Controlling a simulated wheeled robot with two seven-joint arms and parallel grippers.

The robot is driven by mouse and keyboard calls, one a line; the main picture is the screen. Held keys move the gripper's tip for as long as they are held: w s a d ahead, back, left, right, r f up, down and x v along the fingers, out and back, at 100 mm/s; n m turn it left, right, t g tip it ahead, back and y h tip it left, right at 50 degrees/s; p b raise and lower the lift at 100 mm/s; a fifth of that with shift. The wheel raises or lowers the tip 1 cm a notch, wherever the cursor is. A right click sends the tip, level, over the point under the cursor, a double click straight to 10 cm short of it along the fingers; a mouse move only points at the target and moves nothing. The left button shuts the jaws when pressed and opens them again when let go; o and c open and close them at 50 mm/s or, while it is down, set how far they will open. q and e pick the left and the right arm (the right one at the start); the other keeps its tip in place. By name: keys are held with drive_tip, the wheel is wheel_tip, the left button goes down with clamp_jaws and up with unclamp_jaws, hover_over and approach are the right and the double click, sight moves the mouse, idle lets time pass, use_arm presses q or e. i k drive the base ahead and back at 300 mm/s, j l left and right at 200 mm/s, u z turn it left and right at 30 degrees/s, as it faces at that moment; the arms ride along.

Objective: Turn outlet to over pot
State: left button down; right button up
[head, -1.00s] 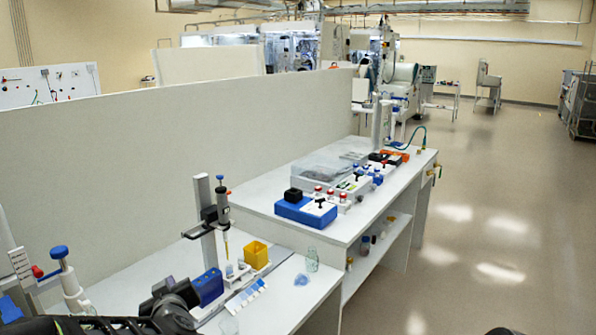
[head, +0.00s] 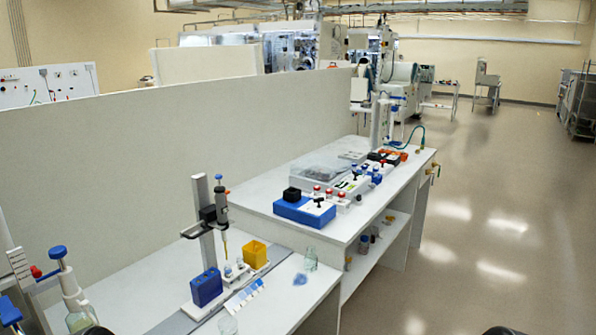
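Near the left edge is a dispenser-like apparatus with a blue cap (head: 57,252), a red knob (head: 35,271) and a clear bottle (head: 78,312) beneath, cut off by the frame. A grey stand (head: 203,225) holds an upright pipette-like tool (head: 222,212), tip down, above small white vessels. A yellow square pot (head: 256,254) stands right of it and a blue block (head: 206,287) left of it. I cannot tell which part is the outlet or which vessel is the pot. Neither gripper is visible; only dark parts, probably mine, show at the bottom edge.
A clear glass bottle (head: 311,259) and a glass vessel (head: 228,325) stand on the near bench. The farther bench holds a blue box (head: 304,210) and several devices. A tall partition (head: 150,165) runs behind.

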sight(84, 304)
drive_tip(key=u, duration=1.3)
